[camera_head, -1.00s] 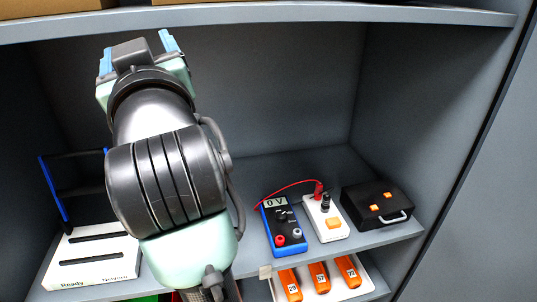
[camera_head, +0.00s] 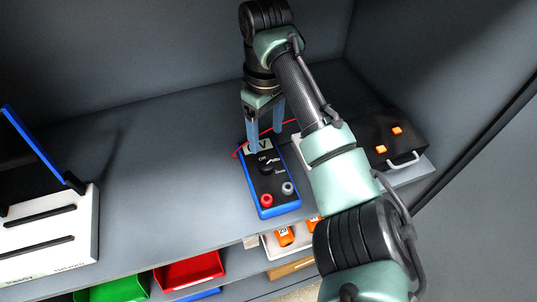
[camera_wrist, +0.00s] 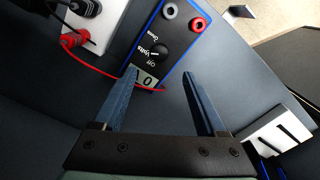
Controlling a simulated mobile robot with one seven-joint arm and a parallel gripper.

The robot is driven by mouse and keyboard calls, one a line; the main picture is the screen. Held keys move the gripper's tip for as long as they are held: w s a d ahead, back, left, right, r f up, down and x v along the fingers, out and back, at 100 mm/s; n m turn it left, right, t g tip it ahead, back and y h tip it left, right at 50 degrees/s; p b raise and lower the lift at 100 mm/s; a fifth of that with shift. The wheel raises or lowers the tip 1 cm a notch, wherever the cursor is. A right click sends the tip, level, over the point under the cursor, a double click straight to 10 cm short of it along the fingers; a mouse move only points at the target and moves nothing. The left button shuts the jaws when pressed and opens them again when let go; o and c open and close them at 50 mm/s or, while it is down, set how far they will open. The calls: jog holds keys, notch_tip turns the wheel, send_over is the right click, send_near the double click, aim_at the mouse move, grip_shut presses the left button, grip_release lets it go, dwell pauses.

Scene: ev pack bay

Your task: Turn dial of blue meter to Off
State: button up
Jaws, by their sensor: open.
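The blue meter (camera_head: 284,207) lies on the shelf, black-faced with a blue rim. Its round black dial (camera_head: 267,168) sits below the display. In the wrist view the dial (camera_wrist: 165,53) has Off, Volts and Ohms labels beside it; its white mark seems to point at Volts. The display (camera_wrist: 148,79) shows a 0, partly hidden by a finger. My gripper (camera_head: 265,138) is open and empty, pointing down over the display end of the meter. In the wrist view the fingertips (camera_wrist: 160,75) straddle the display end, short of the dial.
A red lead (camera_wrist: 95,72) runs past the display end to a white block with red and black plugs (camera_wrist: 97,35). A white slotted holder (camera_head: 50,235) is at left. Red and green bins (camera_head: 190,270) sit below.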

aim_at(266, 164)
notch_tip(266, 164, down, 10)
jog(key=shift+f, duration=0.15)
dwell(0.3)
grip_shut()
